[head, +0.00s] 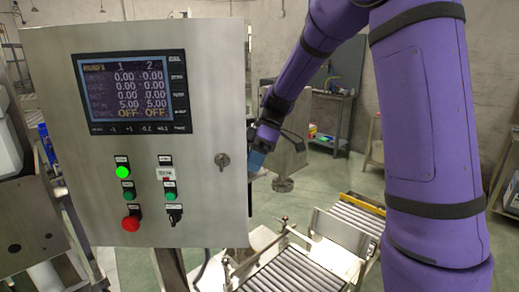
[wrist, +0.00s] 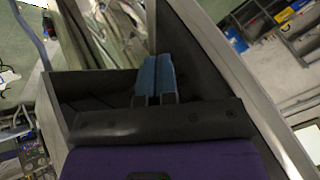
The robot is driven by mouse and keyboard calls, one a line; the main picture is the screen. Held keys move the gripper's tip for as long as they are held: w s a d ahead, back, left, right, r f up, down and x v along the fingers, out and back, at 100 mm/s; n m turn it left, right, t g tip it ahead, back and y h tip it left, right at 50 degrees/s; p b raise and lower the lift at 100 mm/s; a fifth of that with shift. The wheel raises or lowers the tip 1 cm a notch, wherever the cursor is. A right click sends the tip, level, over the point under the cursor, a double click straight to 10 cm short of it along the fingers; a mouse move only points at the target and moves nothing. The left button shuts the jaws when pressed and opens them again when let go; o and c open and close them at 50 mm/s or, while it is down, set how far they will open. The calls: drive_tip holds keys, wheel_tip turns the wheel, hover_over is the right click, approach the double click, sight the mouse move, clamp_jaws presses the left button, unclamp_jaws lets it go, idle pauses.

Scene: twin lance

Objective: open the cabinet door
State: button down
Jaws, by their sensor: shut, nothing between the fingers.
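The cabinet door (head: 200,90) is a grey metal panel filling the left of the head view. It carries a screen, buttons and a round key lock (head: 222,160) near its right edge. My gripper (head: 255,163) is just right of that edge, level with the lock, with its blue fingertips partly hidden behind it. In the wrist view my gripper (wrist: 155,76) has its two blue fingers together and empty. A long metal panel edge (wrist: 235,80) runs diagonally close on their right. I cannot tell whether the fingers touch it, or how far the door stands open.
A roller conveyor (head: 290,272) with metal guides stands low to the right of the cabinet. A metal stand (head: 283,184) is behind my gripper. A workbench (head: 330,100) is at the back wall. Green floor (head: 335,180) is clear between them.

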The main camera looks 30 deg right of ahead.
drive_tip(key=shift+s+a+f, duration=0.4)
drive_tip(key=shift+s+a, duration=0.15)
drive_tip(key=shift+s, duration=0.2)
drive_tip(key=shift+s+a+f, duration=0.35)
drive_tip(key=shift+s+a, duration=0.15)
drive_tip(key=shift+s, duration=0.25)
drive_tip(key=shift+s+a+f, duration=0.4)
drive_tip(key=shift+s+a, duration=0.15)
drive_tip(key=shift+s, duration=0.2)
drive_tip(key=shift+s, duration=0.1)
